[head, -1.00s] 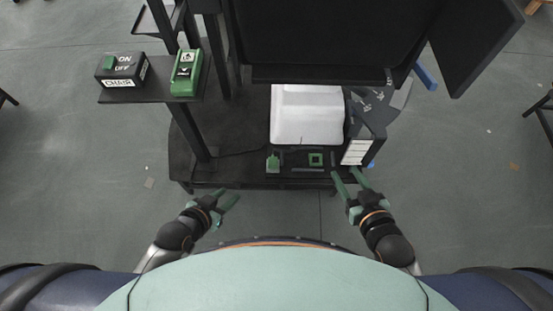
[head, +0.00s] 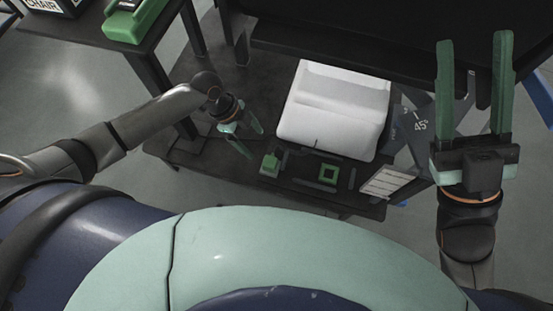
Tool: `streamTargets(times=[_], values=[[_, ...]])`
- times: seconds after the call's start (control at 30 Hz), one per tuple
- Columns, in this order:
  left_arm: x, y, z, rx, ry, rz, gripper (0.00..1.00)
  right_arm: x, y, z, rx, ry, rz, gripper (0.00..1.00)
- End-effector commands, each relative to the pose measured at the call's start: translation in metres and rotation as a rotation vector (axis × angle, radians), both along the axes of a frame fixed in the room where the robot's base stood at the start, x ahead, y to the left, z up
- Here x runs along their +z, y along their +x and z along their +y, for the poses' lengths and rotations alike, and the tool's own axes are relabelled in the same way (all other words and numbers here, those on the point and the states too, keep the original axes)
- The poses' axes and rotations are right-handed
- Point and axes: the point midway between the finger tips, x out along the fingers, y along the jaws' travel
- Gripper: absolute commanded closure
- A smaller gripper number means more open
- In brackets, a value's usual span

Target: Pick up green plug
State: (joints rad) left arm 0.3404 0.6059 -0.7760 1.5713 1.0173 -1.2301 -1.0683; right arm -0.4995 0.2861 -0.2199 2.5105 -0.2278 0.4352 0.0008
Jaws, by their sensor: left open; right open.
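The green plug (head: 270,164) is a small green block standing on the dark table's front part, left of a green square frame (head: 328,174). No contact with the plug shows, and I cannot tell the height gap. My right gripper (head: 475,90) is open and empty, raised at the right with its green fingers pointing up in the picture, well away from the plug.
A white box-like piece (head: 334,105) lies on the dark table (head: 225,163) behind the plug. A white-labelled box (head: 386,183) and a dark 45° piece (head: 418,126) stand at right. A raised dark shelf (head: 92,38) holds a green device (head: 135,20) at upper left.

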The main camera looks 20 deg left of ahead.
Motion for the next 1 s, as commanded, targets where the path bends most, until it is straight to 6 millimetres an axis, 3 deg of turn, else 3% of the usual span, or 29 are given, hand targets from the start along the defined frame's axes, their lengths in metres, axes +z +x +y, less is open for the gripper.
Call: streamTargets(times=[0.3, 0.57, 0.87, 1.0], values=[[-0.053, -0.002, -0.022, 0.0, -0.003, 0.001, 0.15, -0.028, 0.001, 0.002, 0.027, 0.02, 0.02, 0.5], [-0.068, -0.002, -0.029, 0.0, -0.001, -0.001, 0.15, -0.035, 0.001, 0.003, 0.037, 0.027, 0.03, 0.5], [-0.106, -0.008, -0.047, 0.001, -0.003, 0.0, 0.15, -0.062, 0.003, 0.005, 0.053, 0.034, 0.052, 0.5], [-0.111, -0.008, -0.05, 0.0, -0.002, -0.001, 0.15, -0.065, 0.003, 0.006, 0.051, 0.026, 0.055, 0.5]])
